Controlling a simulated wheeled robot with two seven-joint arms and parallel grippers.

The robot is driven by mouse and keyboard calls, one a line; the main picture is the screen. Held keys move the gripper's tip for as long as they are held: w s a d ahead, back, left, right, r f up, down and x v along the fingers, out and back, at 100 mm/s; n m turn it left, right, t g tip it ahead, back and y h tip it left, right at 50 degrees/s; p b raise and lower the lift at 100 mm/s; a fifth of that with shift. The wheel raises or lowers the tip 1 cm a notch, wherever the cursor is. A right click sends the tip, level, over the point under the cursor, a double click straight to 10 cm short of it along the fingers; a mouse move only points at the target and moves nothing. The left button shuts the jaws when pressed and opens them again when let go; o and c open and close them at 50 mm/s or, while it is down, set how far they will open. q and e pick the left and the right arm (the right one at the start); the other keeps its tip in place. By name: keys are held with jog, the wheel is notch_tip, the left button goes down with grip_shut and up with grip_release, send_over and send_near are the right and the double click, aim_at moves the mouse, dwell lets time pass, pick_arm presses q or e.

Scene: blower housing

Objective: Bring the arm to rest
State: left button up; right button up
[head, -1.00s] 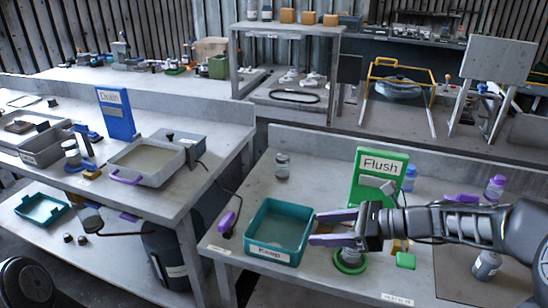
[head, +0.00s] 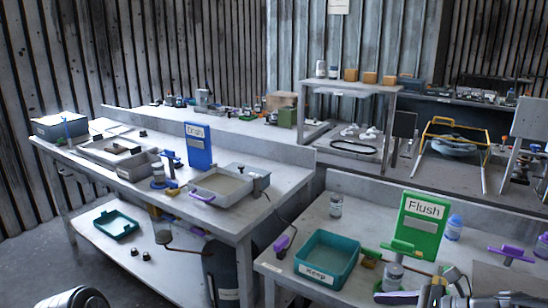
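Part of my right arm shows at the bottom right edge. My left gripper is not in view. The teal "Keep" tray (head: 327,259) stands on the right bench, left of the jar. The green "Flush" sign (head: 420,225) stands upright behind the jar.
A lidded jar (head: 336,206) and a blue bottle (head: 454,228) stand on the right bench. The left bench holds a blue "Drain" sign (head: 199,146) and a grey basin (head: 222,187). A teal tray (head: 116,225) is on its lower shelf. A gap separates the benches.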

jog(key=s+a+f+n+g+h+p, duration=0.1)
jog(key=s+a+f+n+g+h, duration=0.2)
jog(key=f, duration=0.9)
jog(key=s+a+f+n+g+h, duration=0.1)
jog(key=s+a+f+n+g, duration=0.35)
jog(key=f, duration=0.75)
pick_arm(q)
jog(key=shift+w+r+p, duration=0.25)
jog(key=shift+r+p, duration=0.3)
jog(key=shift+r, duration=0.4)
pick_arm(e)
jog(key=s+a+f+n+h, duration=0.1)
jog(key=s+a+f+n, duration=0.3)
jog(key=s+f+n, duration=0.1)
jog(key=s+a+f+n+t+h, duration=0.1)
jog(key=s+a+f+n, duration=0.3)
jog(key=s+f+n, duration=0.2)
jog(key=s+n, duration=0.2)
jog(key=n, duration=0.2)
jog(key=shift+s+h, duration=0.3)
